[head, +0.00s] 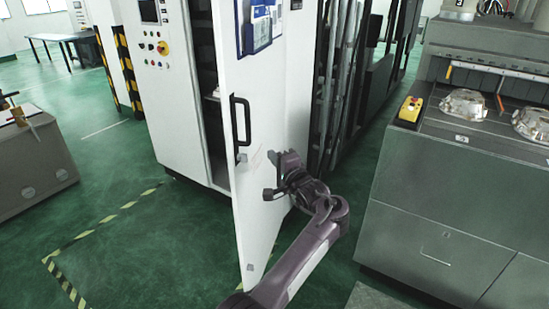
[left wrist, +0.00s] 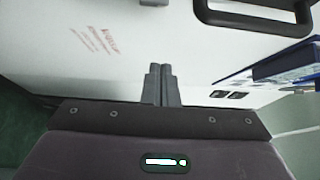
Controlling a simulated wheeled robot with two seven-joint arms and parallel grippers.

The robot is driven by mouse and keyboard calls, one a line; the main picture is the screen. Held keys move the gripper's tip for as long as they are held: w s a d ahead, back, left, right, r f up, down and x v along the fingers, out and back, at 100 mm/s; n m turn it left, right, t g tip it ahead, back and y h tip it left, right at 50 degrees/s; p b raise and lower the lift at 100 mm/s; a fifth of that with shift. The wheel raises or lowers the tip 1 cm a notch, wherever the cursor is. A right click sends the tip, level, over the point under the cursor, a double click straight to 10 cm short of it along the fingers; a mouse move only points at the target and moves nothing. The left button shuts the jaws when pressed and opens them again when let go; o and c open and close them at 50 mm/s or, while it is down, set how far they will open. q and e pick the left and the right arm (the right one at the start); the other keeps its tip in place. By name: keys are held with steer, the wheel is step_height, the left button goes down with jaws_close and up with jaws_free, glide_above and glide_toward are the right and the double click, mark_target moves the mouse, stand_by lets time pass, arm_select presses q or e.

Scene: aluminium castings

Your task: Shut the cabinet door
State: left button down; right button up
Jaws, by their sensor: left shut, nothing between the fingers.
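The white cabinet door (head: 273,100) stands ajar, with a dark gap between its left edge and the cabinet (head: 176,95). Its black handle (head: 240,128) is near the left edge; in the left wrist view the handle (left wrist: 255,18) is at the top right. My left gripper (head: 268,176) is in front of the door's outer face, right of and below the handle. In the left wrist view its fingers (left wrist: 162,72) are together and empty, pointing at the door's white face. Whether they touch it I cannot tell. My right gripper is not in view.
A grey workbench (head: 440,215) with metal castings (head: 464,103) and a yellow box (head: 410,109) stands at the right. A blue document holder (head: 255,35) hangs on the door. A grey box-like unit (head: 35,165) is at the left. Green floor left of the door is clear.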

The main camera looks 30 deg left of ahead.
arm_select(q)
steer(key=w+a+p, duration=0.2)
steer(key=a, duration=0.7)
steer(key=shift+w+p, duration=0.2)
steer(key=shift+p, duration=0.15)
steer(key=shift+a, duration=0.1)
